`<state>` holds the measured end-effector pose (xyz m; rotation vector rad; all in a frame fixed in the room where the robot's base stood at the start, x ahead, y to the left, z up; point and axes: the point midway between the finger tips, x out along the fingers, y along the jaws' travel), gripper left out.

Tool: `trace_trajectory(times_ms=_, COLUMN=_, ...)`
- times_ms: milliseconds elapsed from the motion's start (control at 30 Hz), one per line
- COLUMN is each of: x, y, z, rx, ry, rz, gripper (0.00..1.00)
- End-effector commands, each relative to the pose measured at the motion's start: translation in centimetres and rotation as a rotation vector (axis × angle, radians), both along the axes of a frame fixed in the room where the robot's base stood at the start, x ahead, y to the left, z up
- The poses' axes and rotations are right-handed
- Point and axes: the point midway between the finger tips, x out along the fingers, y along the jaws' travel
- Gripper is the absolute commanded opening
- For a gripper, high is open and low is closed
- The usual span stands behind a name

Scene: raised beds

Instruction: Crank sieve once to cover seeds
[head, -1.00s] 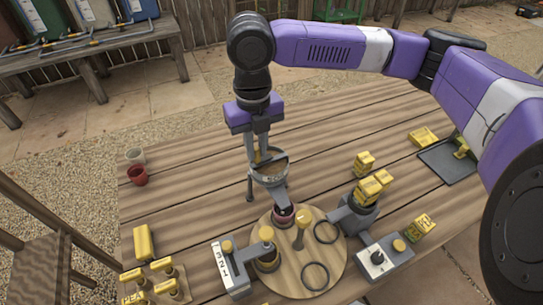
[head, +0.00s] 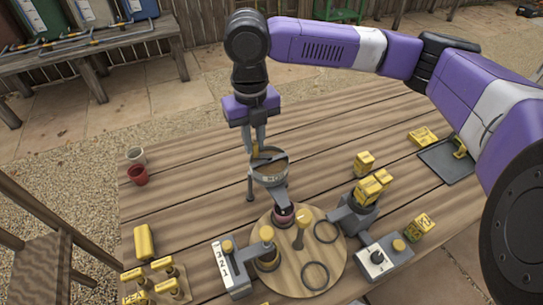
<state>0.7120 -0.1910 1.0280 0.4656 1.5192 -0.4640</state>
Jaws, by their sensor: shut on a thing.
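The sieve (head: 270,178) is a grey drum with lettering on its side, open at the top, with a dark bar across its mouth. It stands on a grey post over a dark red pot (head: 284,215) at the back edge of a round wooden turntable (head: 297,278). My gripper (head: 255,146) points down at the sieve's back left rim. It is shut on the sieve's yellow crank handle (head: 255,151), which shows small between the fingers. The seeds and the inside of the pot are too small to make out.
Grey devices with yellow knobs stand around the turntable: a lettered one (head: 229,271) and a dial box (head: 384,258). Yellow packets (head: 372,186), a dark tray (head: 445,163) and two small cups (head: 137,174) are also on the table. The back middle is clear.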

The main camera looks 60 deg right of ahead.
Motion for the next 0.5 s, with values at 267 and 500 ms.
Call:
trace_trajectory(times_ms=267, x=-0.06, y=-0.19, z=-0.02, rx=-0.002, ry=0.003, rz=-0.002, gripper=0.05)
trace_trajectory(times_ms=500, x=0.19, y=-1.0, z=-0.03, rx=-0.002, ry=0.005, rz=-0.004, gripper=0.05)
